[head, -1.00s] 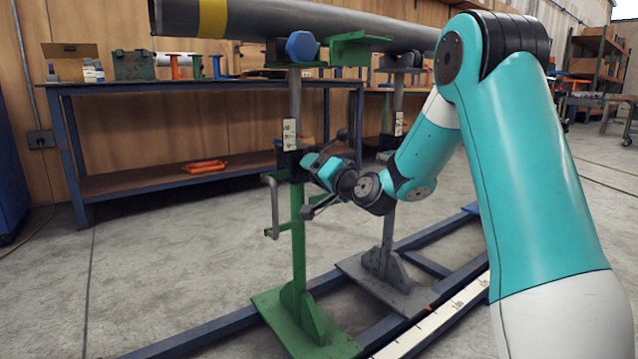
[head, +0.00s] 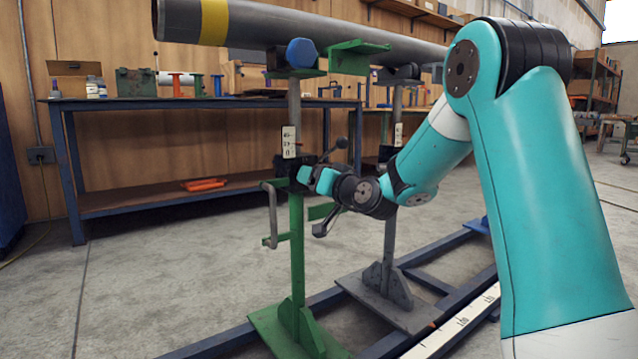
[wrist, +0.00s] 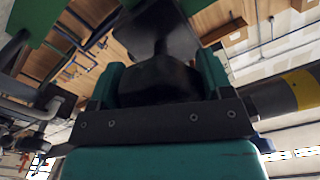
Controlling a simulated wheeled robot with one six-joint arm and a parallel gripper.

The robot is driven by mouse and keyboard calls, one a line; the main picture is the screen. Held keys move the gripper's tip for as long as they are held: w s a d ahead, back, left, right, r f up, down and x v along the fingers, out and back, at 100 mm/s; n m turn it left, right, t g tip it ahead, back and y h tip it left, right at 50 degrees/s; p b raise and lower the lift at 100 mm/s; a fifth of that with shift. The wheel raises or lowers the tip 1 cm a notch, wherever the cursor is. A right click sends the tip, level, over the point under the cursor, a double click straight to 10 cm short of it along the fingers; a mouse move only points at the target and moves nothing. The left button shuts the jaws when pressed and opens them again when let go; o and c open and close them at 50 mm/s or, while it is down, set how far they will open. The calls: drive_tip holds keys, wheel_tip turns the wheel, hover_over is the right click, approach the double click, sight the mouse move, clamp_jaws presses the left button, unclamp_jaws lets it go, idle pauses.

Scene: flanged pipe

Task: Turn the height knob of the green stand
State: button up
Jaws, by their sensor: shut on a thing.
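The green stand (head: 297,255) stands upright on a green base plate in the head view. A scale plate (head: 289,141) marks its upper grey post, and a black collar (head: 284,165) sits at the top of the green tube. My gripper (head: 306,174) is at this collar, on its right side. In the wrist view, my gripper (wrist: 160,82) has its two teal fingers on either side of a dark knob (wrist: 158,78), shut on it. In the head view, the gripper hides the knob.
A grey pipe (head: 390,47) with a yellow band rests across the green stand and a grey stand (head: 391,235) behind. Blue floor rails (head: 225,340) run below. A workbench (head: 150,103) stands behind.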

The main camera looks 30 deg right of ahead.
drive_tip(key=shift+f, duration=0.1)
drive_tip(key=o, duration=0.9)
drive_tip(key=shift+s, duration=0.1)
drive_tip(key=shift+s+d+b, duration=0.15)
drive_tip(key=shift+s+b, duration=0.45)
drive_tip(key=shift+s, duration=3.7)
drive_tip(key=shift+s+d+b, duration=0.1)
drive_tip(key=shift+s+b, duration=0.5)
drive_tip(key=shift+s, duration=3.7)
